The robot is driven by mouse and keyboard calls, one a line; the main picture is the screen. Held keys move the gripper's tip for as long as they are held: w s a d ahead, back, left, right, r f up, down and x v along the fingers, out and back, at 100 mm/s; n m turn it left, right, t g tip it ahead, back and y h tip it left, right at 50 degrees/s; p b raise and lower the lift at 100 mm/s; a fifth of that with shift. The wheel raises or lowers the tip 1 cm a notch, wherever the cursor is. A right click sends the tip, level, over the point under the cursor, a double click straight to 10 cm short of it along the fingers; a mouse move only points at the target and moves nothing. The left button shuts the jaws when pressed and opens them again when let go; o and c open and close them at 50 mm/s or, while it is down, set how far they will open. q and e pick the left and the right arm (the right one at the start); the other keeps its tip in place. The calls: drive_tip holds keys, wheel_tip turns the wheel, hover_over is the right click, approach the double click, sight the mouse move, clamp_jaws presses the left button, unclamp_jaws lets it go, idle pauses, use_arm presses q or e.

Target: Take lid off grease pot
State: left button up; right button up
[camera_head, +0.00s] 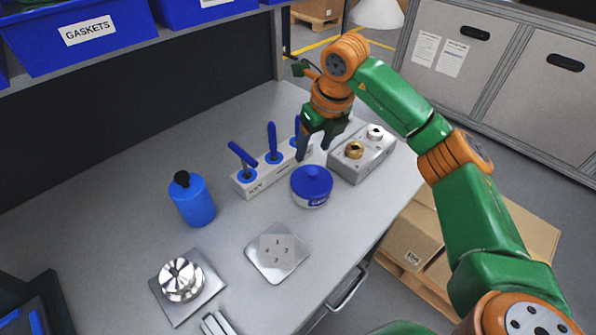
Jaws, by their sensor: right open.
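The grease pot (309,199) is a short round pot on the grey bench, with a pale label on its front. Its blue lid (312,180) has a round knob on top and sits on the pot. My right gripper (314,150) points down just behind the pot, above the bench, its fingers apart and nothing seen between them. It is apart from the knob in the picture; the exact height is hard to tell. My left gripper is not in view.
A white rack (246,187) with blue-handled tools stands close behind the pot. A metal block (362,163) with two fittings is to its right. A blue bottle (192,200), a numbered plate (262,262) and a machined part (181,279) stand left and in front.

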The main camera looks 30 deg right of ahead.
sight(313, 172)
drive_tip(key=shift+s+a+f+p, duration=0.1)
drive_tip(key=shift+f+p, duration=0.2)
drive_tip(key=shift+p, duration=0.05)
drive_tip(key=shift+s+a+f+p, duration=0.15)
drive_tip(key=shift+s+f+p, duration=0.7)
drive_tip(key=shift+s, duration=0.2)
drive_tip(key=x, duration=0.3)
drive_tip(key=shift+w+d+f, duration=0.2)
drive_tip(key=shift+d, duration=0.05)
drive_tip(key=shift+w+f, duration=0.1)
drive_tip(key=shift+w, duration=0.1)
drive_tip(key=shift+a, duration=0.1)
drive_tip(key=shift+c, duration=0.7)
drive_tip(key=shift+s+r, duration=0.2)
drive_tip(key=shift+s, duration=0.05)
clamp_jaws()
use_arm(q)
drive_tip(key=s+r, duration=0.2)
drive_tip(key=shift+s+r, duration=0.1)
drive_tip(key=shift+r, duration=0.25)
use_arm(e)
drive_tip(key=shift+w, duration=0.1)
